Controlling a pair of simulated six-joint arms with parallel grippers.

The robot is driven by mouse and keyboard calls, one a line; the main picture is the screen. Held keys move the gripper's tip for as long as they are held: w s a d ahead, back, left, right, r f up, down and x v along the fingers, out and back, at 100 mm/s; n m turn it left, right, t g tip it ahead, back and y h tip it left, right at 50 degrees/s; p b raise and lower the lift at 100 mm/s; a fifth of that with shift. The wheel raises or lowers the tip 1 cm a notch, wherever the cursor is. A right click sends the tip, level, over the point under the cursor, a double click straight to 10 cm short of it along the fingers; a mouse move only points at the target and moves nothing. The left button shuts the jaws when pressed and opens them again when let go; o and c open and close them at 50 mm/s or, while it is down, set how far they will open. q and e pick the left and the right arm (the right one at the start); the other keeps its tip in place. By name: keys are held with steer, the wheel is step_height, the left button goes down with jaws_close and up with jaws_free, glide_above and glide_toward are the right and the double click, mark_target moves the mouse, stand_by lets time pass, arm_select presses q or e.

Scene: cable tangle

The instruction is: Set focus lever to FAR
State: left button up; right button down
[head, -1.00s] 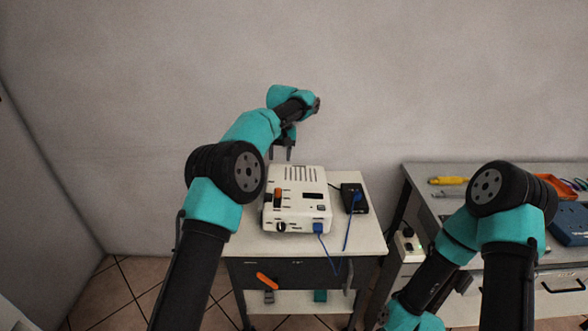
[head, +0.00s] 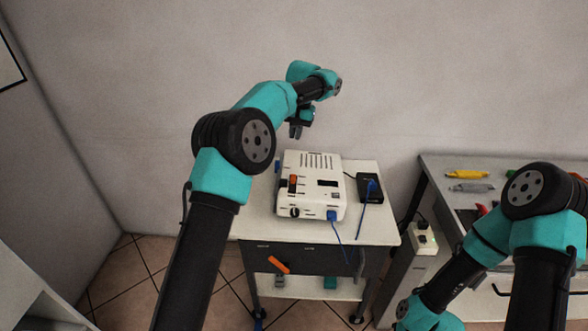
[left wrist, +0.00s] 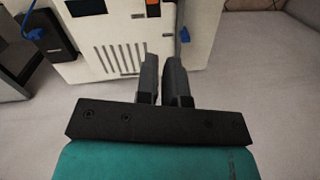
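A white device (head: 328,205) with top vents, a display and a dark knob stands on the small table. An orange-and-black control (head: 293,181) sits on its top left; whether this is the focus lever I cannot tell, as labels are too small. My right gripper is out of view.
A black box (head: 369,187) with a blue plug stands right of the device, and a blue cable (head: 340,232) hangs off the front. A blue plug (head: 278,166) is at the device's left side. A workbench (head: 440,190) with tools stands to the right.

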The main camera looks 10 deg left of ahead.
mark_target(293, 179)
arm_select(q)
steer(key=m, duration=0.1)
steer(key=s+m+t, duration=0.1)
steer(key=m, duration=0.1)
steer(key=shift+s+a+f+y, duration=0.2)
steer(key=shift+f+y, duration=0.1)
steer(key=shift+f, duration=0.1)
jaws_close()
steer(key=s+d+f+m+t+h, duration=0.1)
steer(key=s+f+m+t, duration=0.2)
steer(key=s+m, duration=0.7)
steer(key=f+m, duration=0.1)
steer(key=m, duration=0.2)
steer(key=shift+d+f+m, duration=0.15)
steer(key=shift+d+m, duration=0.2)
steer(key=shift+m, duration=0.05)
steer(key=shift+s, duration=0.1)
steer(key=x, duration=1)
steer(key=shift+w+f, duration=0.2)
steer(key=shift+w, duration=0.05)
steer(key=shift+w+a, duration=0.15)
steer(key=shift+w, duration=1)
steer(key=shift+w+a, duration=0.15)
steer(key=shift+w, duration=0.55)
